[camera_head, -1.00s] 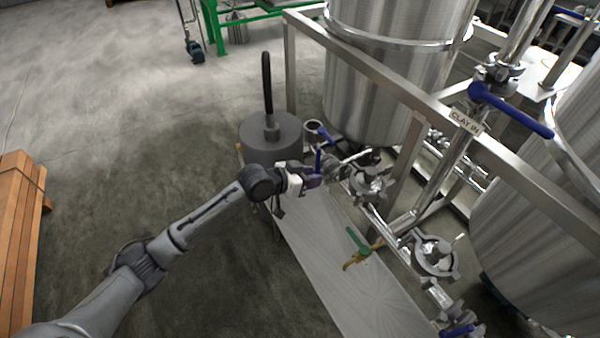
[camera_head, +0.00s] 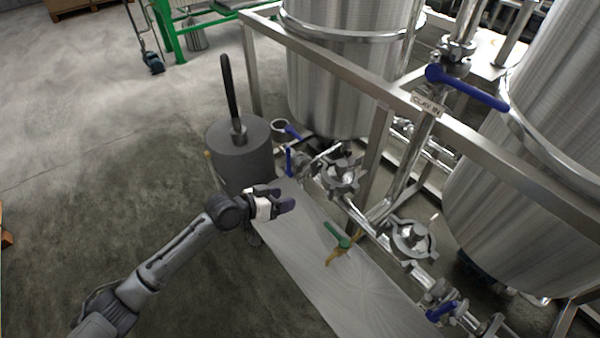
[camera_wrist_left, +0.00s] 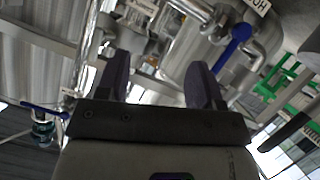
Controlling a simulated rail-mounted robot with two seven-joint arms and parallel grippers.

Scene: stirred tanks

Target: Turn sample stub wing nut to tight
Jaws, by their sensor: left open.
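My left gripper (camera_head: 284,198) is open and empty in the head view, just in front of the pipework and over the edge of the grey plate. In the left wrist view its two dark fingers (camera_wrist_left: 160,80) stand apart with nothing between them. A short pipe stub with a blue lever (camera_head: 288,162) lies just beyond the fingertips, with a gap. Steel clamps (camera_head: 342,173) sit along the pipe to its right. I cannot make out which part is the sample stub wing nut; it is too small to tell. My right gripper is not in view.
A dark grey cylinder (camera_head: 240,155) with a black upright handle stands behind the gripper. Steel tanks (camera_head: 350,80) and a frame rail (camera_head: 340,65) rise behind the pipes. The floor at left is open.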

